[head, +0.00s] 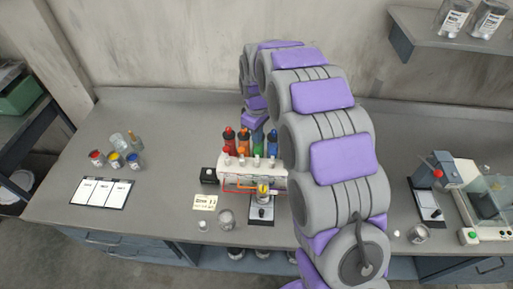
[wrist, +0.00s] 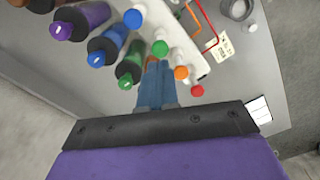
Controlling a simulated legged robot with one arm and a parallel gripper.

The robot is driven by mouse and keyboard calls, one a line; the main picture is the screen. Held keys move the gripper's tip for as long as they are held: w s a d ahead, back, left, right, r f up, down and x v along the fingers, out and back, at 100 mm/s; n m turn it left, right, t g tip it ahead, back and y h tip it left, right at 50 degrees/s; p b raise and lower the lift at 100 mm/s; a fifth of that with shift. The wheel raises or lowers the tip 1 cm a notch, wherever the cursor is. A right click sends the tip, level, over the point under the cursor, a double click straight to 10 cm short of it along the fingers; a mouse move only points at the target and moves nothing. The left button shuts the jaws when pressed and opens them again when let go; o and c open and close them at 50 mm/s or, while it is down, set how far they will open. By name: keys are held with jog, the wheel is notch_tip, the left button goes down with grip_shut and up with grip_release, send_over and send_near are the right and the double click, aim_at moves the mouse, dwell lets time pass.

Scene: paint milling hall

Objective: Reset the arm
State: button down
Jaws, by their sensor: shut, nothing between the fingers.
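My purple and grey arm (head: 330,155) rises from the bottom of the head view, arches over the bench and bends down behind the bottle rack. Its wrist end (head: 255,120) is just above and behind the coloured bottles. In the wrist view my gripper (wrist: 158,68) has its blue fingers together, with nothing between them. The fingertips are close to the green bottle (wrist: 131,68) and the row of bottle caps; I cannot tell whether they touch. In the head view the fingers are hidden.
The white rack (head: 238,170) holds several coloured bottles. A small scale (head: 262,212) stands before it, with a metal can (head: 226,219) beside it. Small paint pots (head: 114,160) and a white card (head: 102,193) are at left. A balance (head: 483,205) stands at right. A shelf (head: 450,40) hangs upper right.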

jog(key=shift+r, duration=0.9)
jog(key=shift+s, duration=0.1)
jog(key=s+d+r+m+g+b, duration=0.1)
jog(key=s+d+r+m+b, duration=0.15)
jog(key=s+d, duration=0.55)
jog(key=s+d+r+m+b, duration=0.2)
jog(key=s+d+r+m, duration=0.15)
jog(key=s, duration=0.85)
jog(key=s+d+f+m+b, duration=0.1)
jog(key=s+d+f+m, duration=0.1)
jog(key=s, duration=0.8)
jog(key=s+d+f+m+b, duration=0.1)
jog(key=s+d+f+m, duration=0.1)
jog(key=s, duration=0.7)
jog(key=shift+s+d+f+m+g+b, duration=0.4)
jog(key=shift+f+m, duration=0.15)
jog(key=shift+m, duration=0.25)
jog(key=shift+w, duration=0.1)
